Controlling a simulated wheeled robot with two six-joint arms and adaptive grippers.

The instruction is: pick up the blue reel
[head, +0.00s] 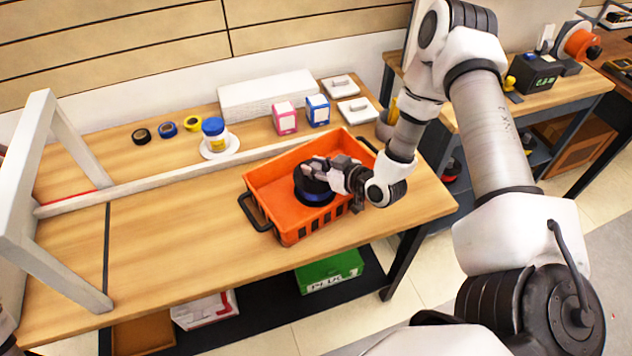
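A dark reel with a blue band (316,198) is inside the orange crate (287,233) on the wooden workbench. My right gripper (316,170) reaches into the crate from the right, with its fingers over the top of the reel. The fingers overlap the reel in the picture, and I cannot tell whether they are open or shut on it. The gripper hides part of the reel's upper side. My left gripper is not in view.
A white frame (67,255) stands at the left. The bench left of the crate is clear.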

